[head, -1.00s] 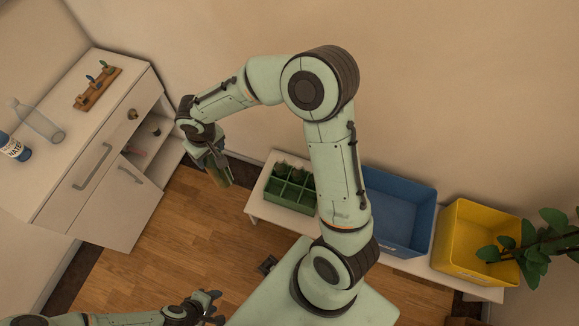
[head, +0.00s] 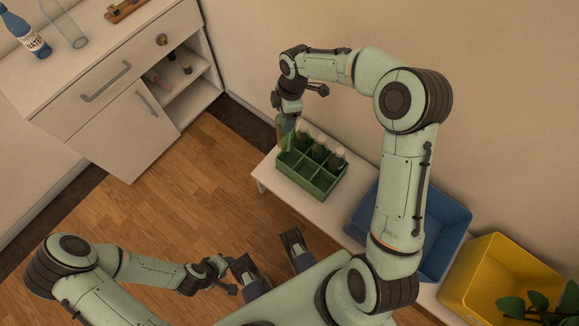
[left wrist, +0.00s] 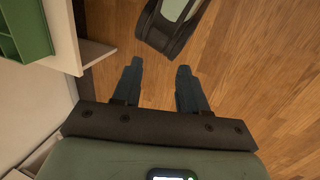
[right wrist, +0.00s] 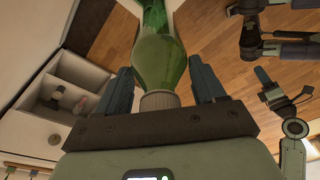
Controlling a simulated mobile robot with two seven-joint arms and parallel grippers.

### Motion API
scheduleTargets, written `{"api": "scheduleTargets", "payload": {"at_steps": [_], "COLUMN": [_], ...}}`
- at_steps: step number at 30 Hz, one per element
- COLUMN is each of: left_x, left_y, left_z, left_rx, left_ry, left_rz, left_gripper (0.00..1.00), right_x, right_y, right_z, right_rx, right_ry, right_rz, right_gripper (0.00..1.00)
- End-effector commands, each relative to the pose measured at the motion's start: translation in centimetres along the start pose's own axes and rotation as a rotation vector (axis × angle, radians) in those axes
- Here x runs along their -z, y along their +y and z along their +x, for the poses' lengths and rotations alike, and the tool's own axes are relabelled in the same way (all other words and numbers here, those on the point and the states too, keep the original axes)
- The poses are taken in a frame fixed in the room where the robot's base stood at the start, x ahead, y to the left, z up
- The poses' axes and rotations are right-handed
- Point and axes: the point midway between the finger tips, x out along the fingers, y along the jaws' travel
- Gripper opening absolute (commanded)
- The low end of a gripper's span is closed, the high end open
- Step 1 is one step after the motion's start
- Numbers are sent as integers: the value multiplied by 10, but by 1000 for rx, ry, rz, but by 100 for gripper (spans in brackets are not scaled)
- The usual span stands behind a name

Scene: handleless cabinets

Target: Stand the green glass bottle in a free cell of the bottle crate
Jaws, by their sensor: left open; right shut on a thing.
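The green glass bottle (right wrist: 160,62) is held by its capped neck in my right gripper (right wrist: 160,88). In the head view the bottle (head: 284,143) hangs below my right gripper (head: 289,118), at the left end of the green bottle crate (head: 317,193). I cannot tell whether its base is inside a cell. The crate has several cells; bottles (head: 337,158) stand in its back row, and front cells look empty. My left gripper (head: 228,277) is open and empty, low over the floor; its spread fingers show in the left wrist view (left wrist: 160,88).
The crate stands on a low white bench (head: 268,180) with a blue bin (head: 440,215) and a yellow bin (head: 500,275) to its right. A white cabinet (head: 130,125) with an open compartment stands at the left, bearing a blue bottle (head: 27,38). Wooden floor lies between.

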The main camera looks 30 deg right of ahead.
Motion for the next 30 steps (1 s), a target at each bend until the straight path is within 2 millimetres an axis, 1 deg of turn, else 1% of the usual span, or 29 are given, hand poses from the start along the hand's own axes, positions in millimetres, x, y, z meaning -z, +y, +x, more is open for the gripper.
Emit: {"api": "scheduleTargets", "payload": {"at_steps": [1,3,7,9,12,14,17,27,30], "left_x": [3,8,17,20,23,25,31,66,74], "left_y": [-6,-10,-16,-18,-19,-19,-21,-30,-32], "left_z": [20,34,54,61,66,68,72,90,94], "left_rx": [1,1,1,1,1,1,2,8,9], "left_ry": [9,22,46,54,61,66,81,175,197], "left_rz": [-2,-3,-4,-5,-5,-5,-7,-15,-16], "left_gripper": [43,43,43,43,43,43,43,43,43], "right_x": [-7,-13,-22,-26,-29,-30,-33,-47,-50], "right_y": [5,11,19,22,25,26,26,25,25], "right_z": [21,36,56,62,67,72,88,178,200], "right_rx": [17,37,70,82,92,96,101,102,101], "right_ry": [0,0,0,0,-1,-1,0,0,-1], "right_rz": [-93,-237,-452,-535,-610,-633,-645,-643,-643], "right_gripper": [5,5,5,5,5,5,5,5,5]}}
